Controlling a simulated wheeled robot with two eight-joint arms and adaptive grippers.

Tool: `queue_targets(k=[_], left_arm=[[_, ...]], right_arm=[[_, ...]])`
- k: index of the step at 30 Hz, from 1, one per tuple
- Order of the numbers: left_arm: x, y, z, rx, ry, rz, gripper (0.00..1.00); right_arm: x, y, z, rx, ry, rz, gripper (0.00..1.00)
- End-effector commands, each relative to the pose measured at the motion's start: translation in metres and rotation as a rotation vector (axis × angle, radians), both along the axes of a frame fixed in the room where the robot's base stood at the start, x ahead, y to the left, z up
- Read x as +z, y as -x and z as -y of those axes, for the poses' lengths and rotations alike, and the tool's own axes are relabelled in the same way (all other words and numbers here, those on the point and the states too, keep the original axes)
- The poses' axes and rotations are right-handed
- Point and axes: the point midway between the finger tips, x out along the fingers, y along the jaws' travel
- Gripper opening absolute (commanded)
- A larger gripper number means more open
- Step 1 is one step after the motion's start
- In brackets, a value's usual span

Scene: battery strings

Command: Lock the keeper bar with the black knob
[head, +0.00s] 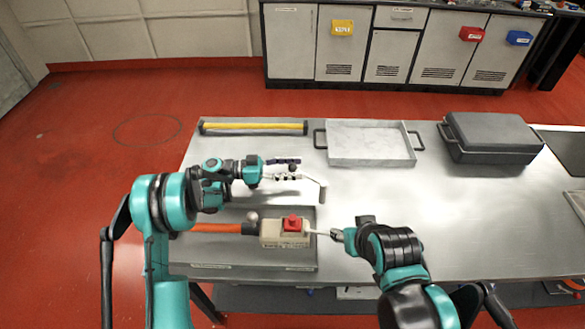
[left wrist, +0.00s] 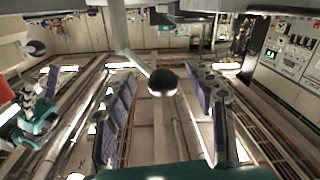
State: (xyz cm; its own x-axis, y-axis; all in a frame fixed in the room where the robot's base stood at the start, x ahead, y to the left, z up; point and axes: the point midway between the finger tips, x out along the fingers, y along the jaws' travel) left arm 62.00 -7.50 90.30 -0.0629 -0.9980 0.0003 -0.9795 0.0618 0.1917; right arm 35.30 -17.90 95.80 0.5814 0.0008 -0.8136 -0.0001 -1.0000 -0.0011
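The black knob (left wrist: 162,82) sits on the end of a thin light rod in the left wrist view. My left gripper (left wrist: 163,105) is open, with one finger on each side of the knob and a visible gap to both. In the head view the left gripper (head: 284,168) is above the table's middle, and the knob shows as a small dark spot between its fingers. A pale bar runs right from there to a bent end (head: 322,192); I cannot tell if this is the keeper bar. My right gripper (head: 337,235) is beside a beige block; its fingers are unclear.
The beige block (head: 270,240) with a red top (head: 292,223) and an orange handle (head: 215,228) lies in a grey tray (head: 210,267). A yellow-black bar (head: 255,127), white tray (head: 370,145) and dark case (head: 490,135) stand behind. The table's right middle is clear.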

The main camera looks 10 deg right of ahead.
Motion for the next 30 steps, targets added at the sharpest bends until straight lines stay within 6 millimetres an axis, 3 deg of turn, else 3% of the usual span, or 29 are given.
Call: queue_targets(k=[10,22,30], left_arm=[[-0.001,-0.001,-0.012,0.002,-0.001,0.0,0.55],[0.0,-0.007,-0.093,0.003,-0.001,0.0,0.55],[-0.001,-0.008,-0.119,-0.001,0.0,0.0,0.55]], right_arm=[[0.0,0.0,0.0,0.0,0.0,0.0,0.47],[0.0,0.0,0.0,0.0,0.0,0.0,0.47],[0.0,0.0,0.0,0.0,0.0,0.0,0.47]])
